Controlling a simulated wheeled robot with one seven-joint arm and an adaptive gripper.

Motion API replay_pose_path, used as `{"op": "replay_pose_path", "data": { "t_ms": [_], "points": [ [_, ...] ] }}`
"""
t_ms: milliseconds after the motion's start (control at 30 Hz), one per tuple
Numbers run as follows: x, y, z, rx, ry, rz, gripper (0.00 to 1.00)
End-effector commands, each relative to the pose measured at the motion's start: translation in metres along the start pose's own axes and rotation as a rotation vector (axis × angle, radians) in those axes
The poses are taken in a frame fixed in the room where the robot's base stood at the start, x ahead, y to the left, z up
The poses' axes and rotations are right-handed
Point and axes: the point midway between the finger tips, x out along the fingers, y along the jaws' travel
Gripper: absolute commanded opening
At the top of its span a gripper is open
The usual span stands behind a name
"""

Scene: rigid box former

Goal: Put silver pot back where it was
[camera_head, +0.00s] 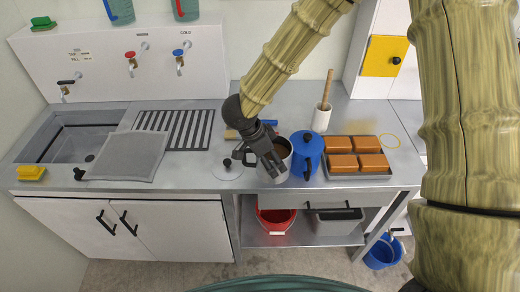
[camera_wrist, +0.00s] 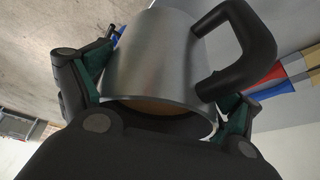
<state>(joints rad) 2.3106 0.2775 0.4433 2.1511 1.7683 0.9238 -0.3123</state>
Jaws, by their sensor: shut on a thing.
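The silver pot (camera_wrist: 150,60) fills the middle of the wrist view, its black handle (camera_wrist: 262,45) to the right and a brown inside showing at its open rim. My gripper (camera_wrist: 165,95) is shut on it, with one finger on each side of its wall. In the head view the pot (camera_head: 276,177) is at the counter's front, just left of the blue pot (camera_head: 306,158), partly hidden by my gripper (camera_head: 270,158). I cannot tell whether its base touches the counter. A flat round piece with a black knob (camera_head: 227,162) lies to its left.
Brown blocks on a tray (camera_head: 358,177) lie right of the blue pot. A white holder (camera_head: 321,118) with a wooden handle stands behind. A grey mat (camera_head: 128,155) and sink (camera_head: 68,140) are left.

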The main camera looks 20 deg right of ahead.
Motion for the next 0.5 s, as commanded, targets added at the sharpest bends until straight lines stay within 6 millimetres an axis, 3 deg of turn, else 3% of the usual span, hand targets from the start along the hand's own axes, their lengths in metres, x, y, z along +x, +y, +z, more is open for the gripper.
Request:
{"op": "replay_pose_path", "data": {
  "t_ms": [300,500],
  "points": [
    [0.001,-0.051,0.004,0.002,0.001,0.0,0.21],
    [0.003,-0.066,0.006,0.002,0.001,-0.001,0.21]
  ]
}}
